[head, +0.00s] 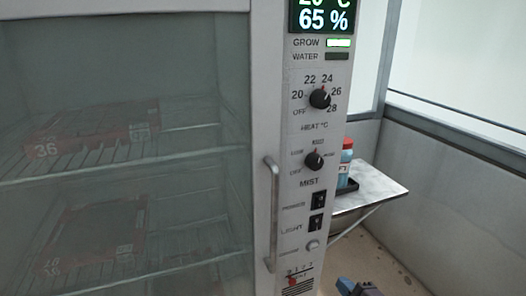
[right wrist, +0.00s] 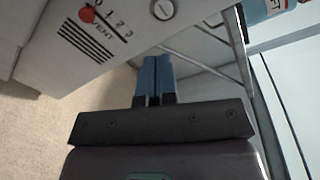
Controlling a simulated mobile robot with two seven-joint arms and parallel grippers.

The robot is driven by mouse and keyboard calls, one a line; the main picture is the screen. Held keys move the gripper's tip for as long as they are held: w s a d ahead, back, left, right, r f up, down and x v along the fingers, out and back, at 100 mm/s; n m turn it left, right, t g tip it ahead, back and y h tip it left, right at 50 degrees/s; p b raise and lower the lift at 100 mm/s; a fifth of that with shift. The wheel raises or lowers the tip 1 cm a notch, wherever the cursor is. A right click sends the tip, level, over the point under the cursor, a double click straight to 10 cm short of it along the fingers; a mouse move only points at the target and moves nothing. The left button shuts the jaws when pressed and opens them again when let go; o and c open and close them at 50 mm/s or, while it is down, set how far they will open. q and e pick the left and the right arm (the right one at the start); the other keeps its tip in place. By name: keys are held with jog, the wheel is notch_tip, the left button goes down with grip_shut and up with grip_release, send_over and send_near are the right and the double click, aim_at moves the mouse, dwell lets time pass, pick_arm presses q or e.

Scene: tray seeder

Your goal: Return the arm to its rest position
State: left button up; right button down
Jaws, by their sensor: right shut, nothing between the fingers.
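My right gripper (head: 350,287) shows at the bottom edge of the head view, right of the cabinet's control panel (head: 292,184). In the right wrist view its blue fingers (right wrist: 154,77) are together with nothing between them. They appear apart from the panel's lower end, where the red vent slider (right wrist: 87,15) and a round keyed knob (right wrist: 163,9) show. My left gripper is not in view.
The glass door (head: 120,60) is shut, with a vertical handle (head: 272,215); trays sit on racks behind it. A small side shelf (head: 375,186) at the right holds a red-capped blue bottle (head: 346,165) in a dark tray. Floor shows below the shelf.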

jog(key=s+d+f+n+g+h+p, duration=0.2)
jog(key=s+d+n+h, duration=0.1)
jog(key=s+n, duration=0.7)
jog(key=s+d+f+n+g+h+p, duration=0.2)
jog(key=s+n, duration=0.7)
jog(key=s, duration=1)
jog(key=shift+s+d+f+n+h, duration=0.25)
jog(key=shift+d+n+h, duration=0.15)
jog(key=shift+d+h, duration=0.25)
